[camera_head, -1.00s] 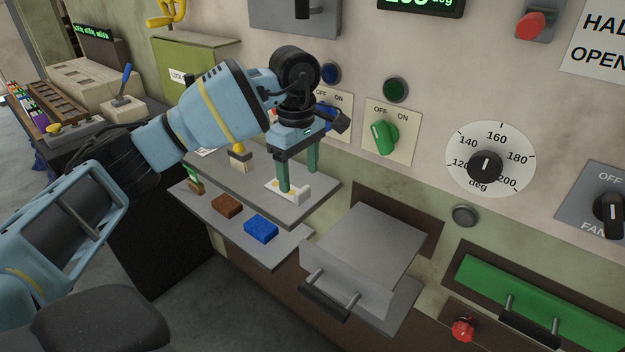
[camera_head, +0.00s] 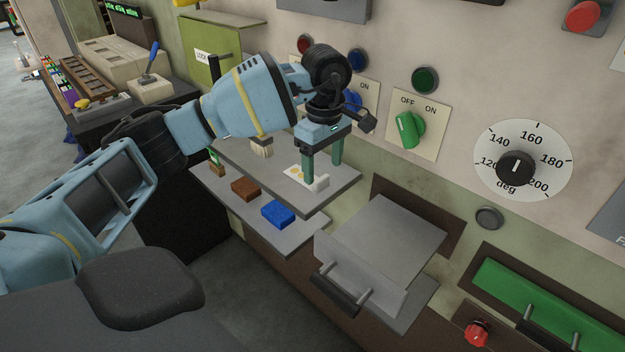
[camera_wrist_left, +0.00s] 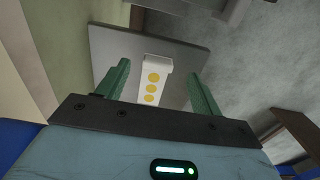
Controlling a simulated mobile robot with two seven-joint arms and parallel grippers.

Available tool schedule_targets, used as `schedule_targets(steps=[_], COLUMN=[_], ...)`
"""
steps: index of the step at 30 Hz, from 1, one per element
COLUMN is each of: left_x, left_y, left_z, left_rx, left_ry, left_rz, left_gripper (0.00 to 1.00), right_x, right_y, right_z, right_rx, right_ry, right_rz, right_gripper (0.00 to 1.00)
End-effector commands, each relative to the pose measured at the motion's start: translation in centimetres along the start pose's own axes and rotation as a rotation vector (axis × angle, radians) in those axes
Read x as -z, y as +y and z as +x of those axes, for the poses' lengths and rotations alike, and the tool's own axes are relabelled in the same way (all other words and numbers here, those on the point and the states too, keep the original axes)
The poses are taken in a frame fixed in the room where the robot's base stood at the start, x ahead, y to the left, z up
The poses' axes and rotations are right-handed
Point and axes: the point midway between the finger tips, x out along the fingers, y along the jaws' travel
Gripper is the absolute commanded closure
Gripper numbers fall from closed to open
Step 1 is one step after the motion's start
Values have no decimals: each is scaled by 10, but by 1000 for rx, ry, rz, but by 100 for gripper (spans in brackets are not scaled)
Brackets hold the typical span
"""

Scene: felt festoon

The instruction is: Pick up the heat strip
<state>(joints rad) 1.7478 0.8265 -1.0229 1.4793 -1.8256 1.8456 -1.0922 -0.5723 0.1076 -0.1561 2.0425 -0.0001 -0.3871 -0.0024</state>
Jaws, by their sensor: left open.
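The heat strip (camera_head: 297,171) is a small white piece with yellow dots, lying on the upper grey shelf (camera_head: 345,181) below the switches. In the left wrist view the strip (camera_wrist_left: 151,88) shows several yellow dots in a row and a raised white end, and it lies between the two fingers. My left gripper (camera_head: 322,172) is open, its green fingers pointing down over the strip. In the left wrist view the gripper's fingers (camera_wrist_left: 158,88) stand apart on both sides of it, with gaps. Part of the strip is hidden behind a finger in the head view. My right gripper is not in view.
A brush (camera_head: 261,148) stands on the upper shelf, left of the strip. A brown block (camera_head: 245,189) and a blue block (camera_head: 278,214) lie on the lower shelf. A grey box with a handle (camera_head: 385,240) is at the right. The wall with a green knob (camera_head: 408,130) rises close behind.

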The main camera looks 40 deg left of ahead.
Motion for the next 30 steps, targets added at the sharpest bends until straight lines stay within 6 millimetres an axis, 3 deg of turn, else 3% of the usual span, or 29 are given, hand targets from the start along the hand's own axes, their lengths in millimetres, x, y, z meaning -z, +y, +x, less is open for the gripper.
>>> schedule_targets(steps=[8, 17, 28, 30], left_x=[4, 4, 4, 4], left_y=[1, 1, 1, 1], left_z=[36, 40, 40, 40], left_rx=[2, 0, 0, 0], left_ry=[1, 0, 0, 0], left_rz=[0, 0, 0, 0], left_gripper=[34, 34, 81, 81], right_x=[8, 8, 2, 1], right_y=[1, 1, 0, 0], right_z=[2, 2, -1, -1], right_rx=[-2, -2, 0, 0], right_ry=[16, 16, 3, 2], right_rz=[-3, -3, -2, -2], right_gripper=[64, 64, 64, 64])
